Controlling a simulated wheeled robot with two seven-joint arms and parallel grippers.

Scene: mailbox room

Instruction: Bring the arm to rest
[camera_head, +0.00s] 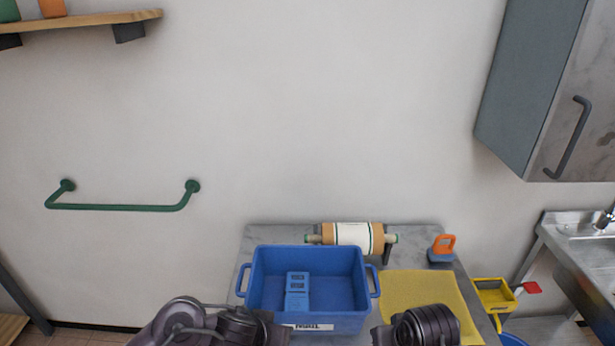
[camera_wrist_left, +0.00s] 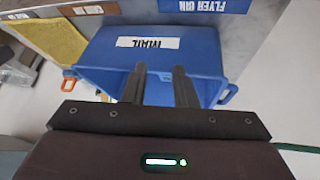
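My left gripper (camera_wrist_left: 159,70) is empty, its two dark fingers held apart with a gap between them. In the left wrist view the fingers lie across the view of a blue bin (camera_wrist_left: 150,40) with a white "MAIL" label. I cannot tell whether they touch it. In the head view, dark parts of my left arm show at the bottom, in front of the bin's left corner (camera_head: 310,258), and its fingers are hidden. A dark part of my right arm shows at the bottom right of the bin. The right gripper's fingers are out of view.
A blue object (camera_head: 297,289) is inside the bin. The bin stands on a grey table (camera_head: 285,236) with a roller (camera_head: 352,235), a yellow mat (camera_head: 425,297) and an orange-handled stamp (camera_head: 442,247). A green rail (camera_head: 120,207) is on the wall, and a sink (camera_head: 585,225) stands right.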

